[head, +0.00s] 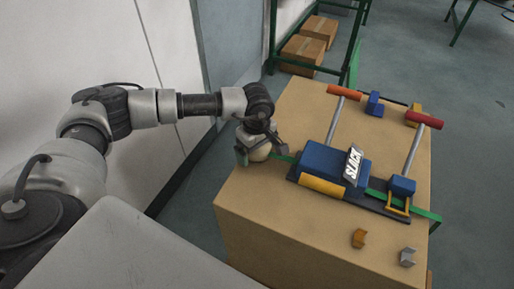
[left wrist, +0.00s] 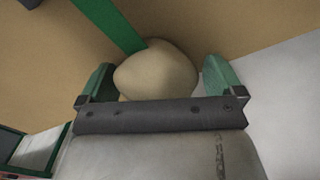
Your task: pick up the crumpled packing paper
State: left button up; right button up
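My left gripper (head: 262,153) is over the paper with a finger on each side. In the left wrist view the gripper (left wrist: 160,82) is open, with a narrow gap at the right finger; contact at the left finger is hard to tell. My right gripper is not in view.
A blue device with red-ended handles (head: 322,163) lies on the large brown box (head: 265,215), close right of the gripper. A green strip (left wrist: 108,24) runs up to the paper. Small orange (head: 358,238) and grey (head: 407,257) pieces lie near the front. A wall (head: 95,60) stands left.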

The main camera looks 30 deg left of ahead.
pick_arm(q)
jog(key=c, duration=0.9)
jog(key=shift+c, duration=0.2)
